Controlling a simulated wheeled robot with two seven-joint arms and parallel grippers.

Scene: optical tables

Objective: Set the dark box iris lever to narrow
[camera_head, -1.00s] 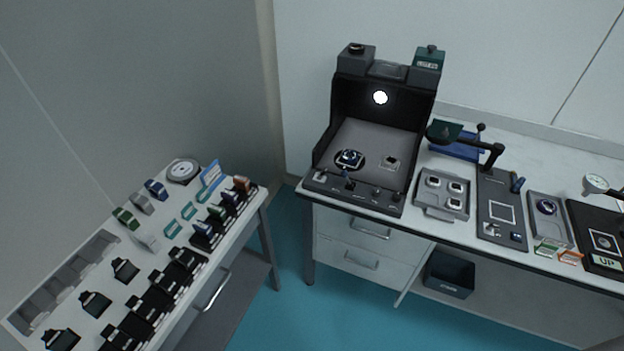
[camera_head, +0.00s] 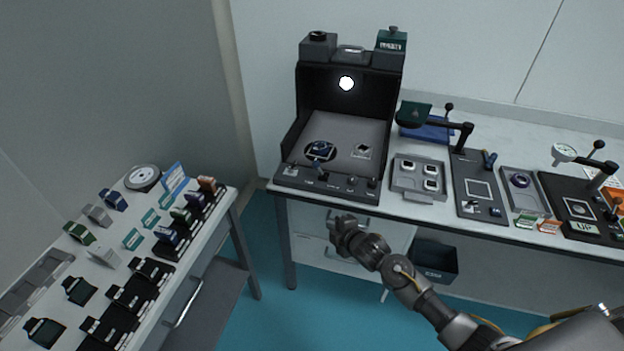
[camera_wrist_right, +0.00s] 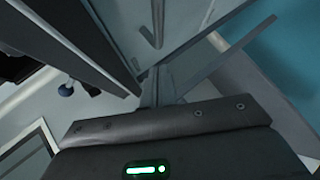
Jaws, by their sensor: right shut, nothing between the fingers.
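The dark box (camera_head: 298,135) stands open-fronted on the bench, with a bright white round light on its back wall. My left gripper is out of view.
A side table (camera_head: 226,207) full of small holders stands at the left. Drawers and a bin (camera_head: 434,262) are below the bench.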

